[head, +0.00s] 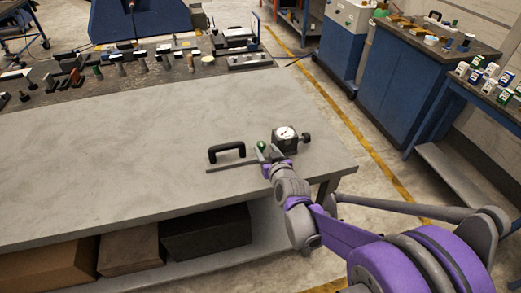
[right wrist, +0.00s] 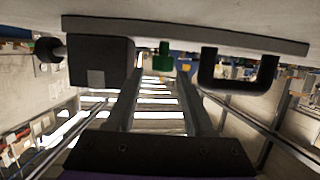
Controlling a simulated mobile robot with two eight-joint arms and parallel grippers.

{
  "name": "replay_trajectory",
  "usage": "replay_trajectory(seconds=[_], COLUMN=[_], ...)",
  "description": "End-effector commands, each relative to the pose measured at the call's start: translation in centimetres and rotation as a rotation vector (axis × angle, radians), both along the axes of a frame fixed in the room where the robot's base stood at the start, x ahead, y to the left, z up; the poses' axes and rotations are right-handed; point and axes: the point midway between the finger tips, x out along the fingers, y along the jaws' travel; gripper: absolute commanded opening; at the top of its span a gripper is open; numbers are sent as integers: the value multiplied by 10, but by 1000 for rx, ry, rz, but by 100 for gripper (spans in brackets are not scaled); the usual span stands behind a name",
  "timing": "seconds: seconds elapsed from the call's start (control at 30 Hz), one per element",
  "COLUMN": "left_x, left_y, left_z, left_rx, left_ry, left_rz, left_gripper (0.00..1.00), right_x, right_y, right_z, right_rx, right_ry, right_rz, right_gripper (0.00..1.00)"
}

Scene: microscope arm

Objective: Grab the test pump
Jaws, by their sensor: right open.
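The test pump stands on the grey workbench near its right end. It has a flat base bar (head: 232,163), a black handle (head: 227,152) at its left, a green knob (head: 262,146) in the middle and a dark block with a white round gauge (head: 286,133) at its right. My right gripper (head: 267,158) is at the near side of the pump, by the green knob. The right wrist view shows the pump upside down, with the green knob (right wrist: 163,58) in line with the gap between the open fingers (right wrist: 160,80). Contact cannot be told. My left gripper is out of view.
The workbench (head: 110,150) is clear to the left of the pump. Several tools stand on a dark mat (head: 130,85) at its back. Boxes (head: 205,232) sit on the shelf below. Blue cabinets (head: 400,90) stand beyond a floor aisle at the right.

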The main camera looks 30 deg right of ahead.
Motion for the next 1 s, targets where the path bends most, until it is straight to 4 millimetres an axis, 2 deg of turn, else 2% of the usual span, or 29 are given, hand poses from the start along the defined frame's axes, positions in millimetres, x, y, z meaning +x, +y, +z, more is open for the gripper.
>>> replay_trajectory(seconds=[0.37, 0.67, 0.97, 1.0], left_x=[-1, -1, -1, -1], left_y=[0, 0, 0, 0], left_z=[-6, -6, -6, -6], left_rx=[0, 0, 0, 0], left_ry=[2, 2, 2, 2], left_rz=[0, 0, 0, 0], left_gripper=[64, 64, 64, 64], right_x=[44, 48, 48, 48], right_y=[-7, -8, -8, -8], right_z=[-16, -18, -18, -18], right_rx=[0, 0, 0, 0], right_ry=[0, 0, 0, 0], right_rz=[0, 0, 0, 0], right_gripper=[53, 53, 0, 0])
